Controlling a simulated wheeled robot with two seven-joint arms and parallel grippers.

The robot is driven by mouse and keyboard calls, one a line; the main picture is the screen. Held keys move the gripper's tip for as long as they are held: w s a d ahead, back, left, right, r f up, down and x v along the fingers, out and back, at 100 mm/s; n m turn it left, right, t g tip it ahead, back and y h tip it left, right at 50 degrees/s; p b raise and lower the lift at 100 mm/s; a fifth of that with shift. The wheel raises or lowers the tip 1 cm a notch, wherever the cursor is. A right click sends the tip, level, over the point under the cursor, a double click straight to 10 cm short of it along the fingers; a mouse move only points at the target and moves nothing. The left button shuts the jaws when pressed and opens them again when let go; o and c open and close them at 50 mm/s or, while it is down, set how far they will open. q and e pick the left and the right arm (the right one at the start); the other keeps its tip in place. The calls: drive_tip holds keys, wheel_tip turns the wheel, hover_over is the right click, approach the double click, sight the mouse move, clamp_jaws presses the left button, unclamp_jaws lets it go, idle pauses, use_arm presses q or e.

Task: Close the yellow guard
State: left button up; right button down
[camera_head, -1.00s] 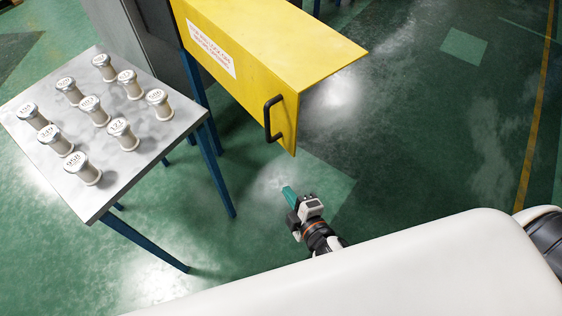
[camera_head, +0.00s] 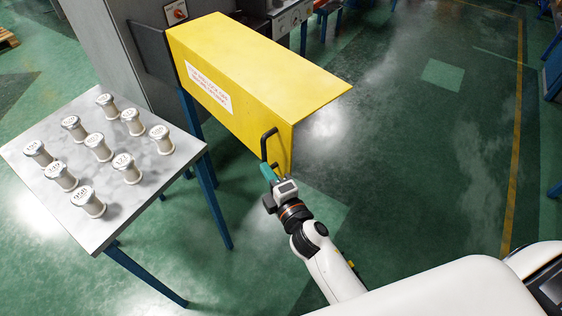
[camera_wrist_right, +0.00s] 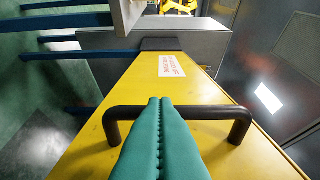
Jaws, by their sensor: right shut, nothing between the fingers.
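The yellow guard (camera_head: 258,75) is a long box-like cover standing swung out from the grey machine, with a white label on its side. A black handle (camera_head: 265,146) sits near its outer end. My right gripper (camera_head: 267,172) has teal fingers and is at the handle's lower part in the head view. In the right wrist view the shut fingers (camera_wrist_right: 160,110) overlap the middle of the handle (camera_wrist_right: 205,113), with the yellow face (camera_wrist_right: 150,85) beyond. Whether they touch the handle I cannot tell. My left gripper is not in view.
A metal table (camera_head: 125,205) with several numbered spindles (camera_head: 98,147) stands left of the guard on blue legs. The grey machine cabinet (camera_head: 115,45) is behind it. The green floor (camera_head: 410,150) to the right is clear.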

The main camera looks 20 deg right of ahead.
sight(282, 166)
drive_tip(key=shift+w+d+p, duration=0.15)
drive_tip(key=shift+w+d, duration=0.15)
drive_tip(key=shift+d, duration=0.65)
drive_tip(key=shift+w+d+p, duration=0.15)
drive_tip(key=shift+w+d, duration=0.1)
drive_tip(key=shift+d, duration=0.65)
